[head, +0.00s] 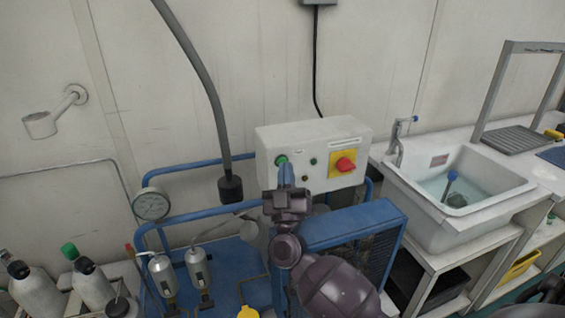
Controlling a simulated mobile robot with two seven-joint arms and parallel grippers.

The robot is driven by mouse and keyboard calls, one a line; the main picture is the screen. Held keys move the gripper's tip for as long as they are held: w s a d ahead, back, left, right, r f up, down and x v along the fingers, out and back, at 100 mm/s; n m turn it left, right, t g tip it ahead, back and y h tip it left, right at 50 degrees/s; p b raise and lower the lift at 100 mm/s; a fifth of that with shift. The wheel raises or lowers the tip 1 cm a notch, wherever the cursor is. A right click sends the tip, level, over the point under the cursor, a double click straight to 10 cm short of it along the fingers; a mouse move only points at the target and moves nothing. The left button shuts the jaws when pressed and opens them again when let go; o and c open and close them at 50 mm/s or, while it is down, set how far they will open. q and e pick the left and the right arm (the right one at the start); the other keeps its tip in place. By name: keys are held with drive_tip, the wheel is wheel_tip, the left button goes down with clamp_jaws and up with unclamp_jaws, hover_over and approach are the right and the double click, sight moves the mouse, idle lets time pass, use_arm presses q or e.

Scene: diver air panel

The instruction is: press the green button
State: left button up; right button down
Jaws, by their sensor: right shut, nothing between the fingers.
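The green button (281,159) is at the left of the front face of a pale grey control box (310,132) on the wall side of a blue frame. My right gripper (286,168) is shut and empty, pointing up at the box. Its fingertips overlap the lower edge of the green button in the head view, and I cannot tell whether they touch it. The gripper hides the box face just below the button. My left gripper is not in view.
A red knob (345,164) on a yellow plate (338,172) is at the box's right. A grey hose (205,80) hangs left of the box. A pressure gauge (150,204) and several cylinders stand lower left. A white sink (460,190) is on the right.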

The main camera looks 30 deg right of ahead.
drive_tip(key=shift+w, duration=0.15)
drive_tip(key=shift+w+d, duration=0.1)
drive_tip(key=shift+w, duration=0.15)
